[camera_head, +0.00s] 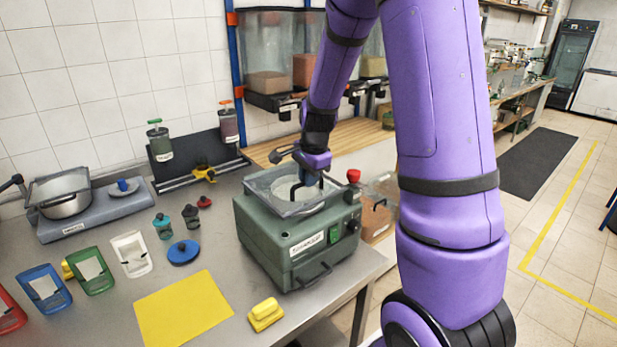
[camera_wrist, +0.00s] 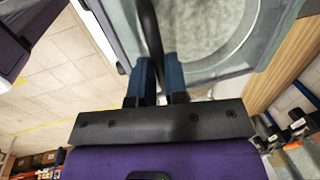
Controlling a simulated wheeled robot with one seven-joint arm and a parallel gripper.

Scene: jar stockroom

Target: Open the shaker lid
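The shaker is a green-grey box (camera_head: 284,257) on the steel table, with a label, a green switch and a black front handle. Its clear, grey-framed lid (camera_head: 262,192) lies over the top, looking down or nearly so; a small lift is hard to judge. A pale round pan shows through it. My gripper (camera_head: 305,184) is at the lid's dark arched handle. In the wrist view the handle (camera_wrist: 148,30) runs down between my two blue fingers (camera_wrist: 160,75), which look closed on it. The lid (camera_wrist: 272,35) fills the upper part there.
A red knob (camera_head: 353,176) stands at the shaker's back right. A yellow sheet (camera_head: 184,309), a yellow block (camera_head: 265,314) and a blue disc (camera_head: 183,252) lie left and in front. A pot (camera_head: 62,196) and several small trays are farther left.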

